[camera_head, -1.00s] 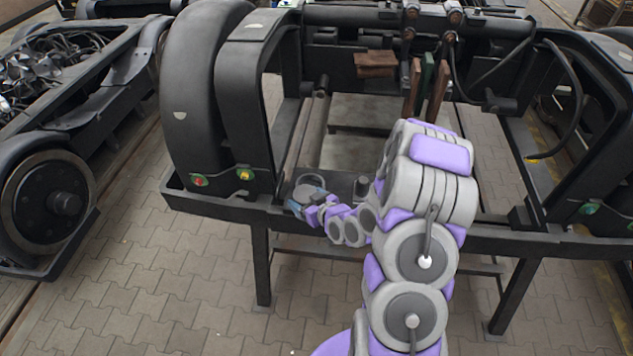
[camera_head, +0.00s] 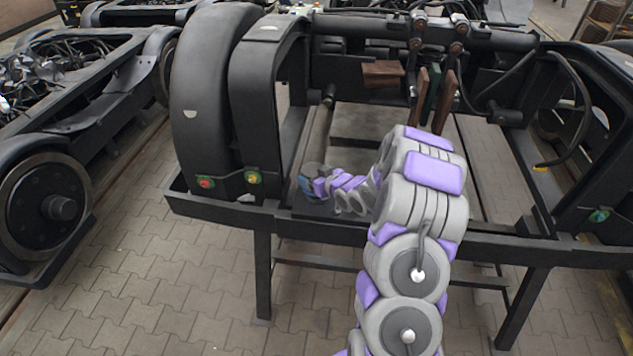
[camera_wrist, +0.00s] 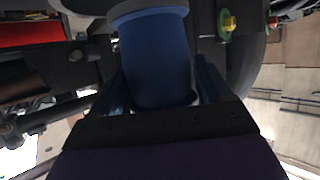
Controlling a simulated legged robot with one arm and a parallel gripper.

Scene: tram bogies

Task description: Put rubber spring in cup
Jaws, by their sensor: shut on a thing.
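My gripper (camera_head: 306,185) is shut on a blue cylindrical thing with a grey rim, which I take to be the rubber spring (camera_wrist: 155,60). In the wrist view, the spring fills the space between the two blue fingers. Its grey rim is at the top edge of that view. In the head view, only a small dark round part of the spring (camera_head: 314,168) shows beside my gripper, above the front beam of the bogie frame. I cannot make out the cup; my arm and gripper cover part of the beam.
The black bogie frame (camera_head: 225,212) rests on stand legs. A large dark curved wheel guard (camera_head: 200,100) stands left of my gripper. A red knob (camera_head: 206,182) and a yellow knob (camera_head: 253,178) are on its lower side. Brown blocks (camera_head: 383,73) hang behind. Paved floor lies in front.

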